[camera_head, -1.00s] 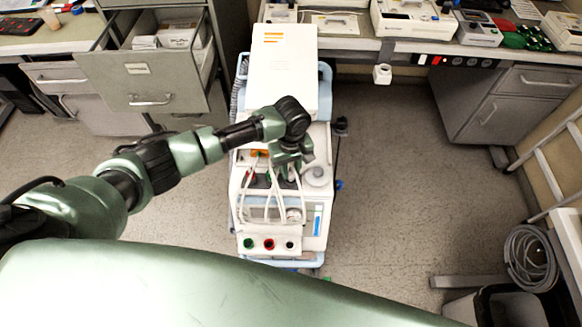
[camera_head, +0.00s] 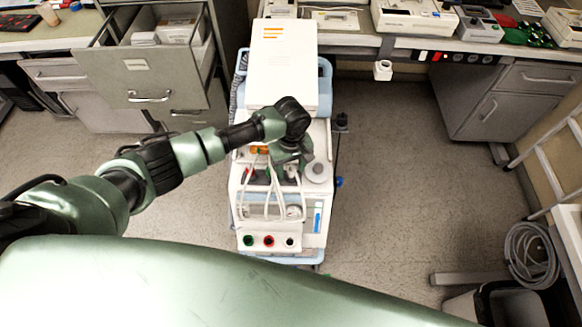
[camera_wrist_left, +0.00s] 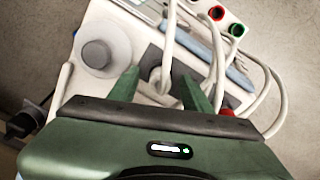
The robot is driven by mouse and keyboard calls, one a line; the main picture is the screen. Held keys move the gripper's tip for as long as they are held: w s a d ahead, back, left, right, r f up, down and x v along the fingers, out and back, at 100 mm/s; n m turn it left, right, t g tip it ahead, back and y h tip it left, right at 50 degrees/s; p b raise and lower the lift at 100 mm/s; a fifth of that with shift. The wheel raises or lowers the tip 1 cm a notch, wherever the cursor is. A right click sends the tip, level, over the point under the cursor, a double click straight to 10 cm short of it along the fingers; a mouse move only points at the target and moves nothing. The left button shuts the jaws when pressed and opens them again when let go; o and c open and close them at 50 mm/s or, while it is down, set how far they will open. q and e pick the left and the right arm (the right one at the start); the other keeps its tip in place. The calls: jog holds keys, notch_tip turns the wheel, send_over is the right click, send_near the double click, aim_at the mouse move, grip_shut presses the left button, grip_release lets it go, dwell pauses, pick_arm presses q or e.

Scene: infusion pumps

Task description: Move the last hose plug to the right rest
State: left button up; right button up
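My left gripper (camera_head: 288,166) is over the top of the white pump cart (camera_head: 317,225), pointing down. In the left wrist view its two green fingers (camera_wrist_left: 158,92) stand apart, with a white hose (camera_wrist_left: 166,50) and its pale plug end between them. A gap shows beside the hose, and the fingertips partly hide the plug. Several white hoses (camera_head: 268,200) loop over the cart's front. The front panel has a green port (camera_head: 249,241), a red port (camera_head: 269,241) and a dark port (camera_head: 290,242). I cannot identify the right rest. My right gripper is out of view.
A large white box (camera_head: 283,65) stands at the cart's back. A round grey-white knob (camera_head: 317,172) sits right of my gripper. An open drawer (camera_head: 150,80) is at the left. The floor right of the cart is clear.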

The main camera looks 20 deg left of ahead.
pick_arm(q)
notch_tip(320, 180, up, 8)
jog(key=shift+f+b, duration=0.1)
jog(key=shift+b, duration=0.2)
jog(key=s+d+f+m+t+h, duration=0.1)
jog(key=s+d+f+m+h, duration=0.2)
jog(key=s+d+m, duration=0.6)
jog(key=s+a+r+t+y, duration=0.1)
jog(key=s+a+r, duration=0.1)
jog(key=s+a, duration=0.55)
jog(key=s+a+r+t+y, duration=0.2)
jog(key=s+a, duration=0.5)
jog(key=s, duration=0.1)
notch_tip(320, 180, down, 26)
jog(key=s+m+g, duration=0.1)
jog(key=s+g, duration=0.1)
jog(key=s+a+f+g+b, duration=0.1)
jog(key=s+a+f, duration=0.2)
jog(key=s+f, duration=1.3)
jog(key=shift+s+f+b, duration=0.35)
jog(key=shift+f, duration=0.6)
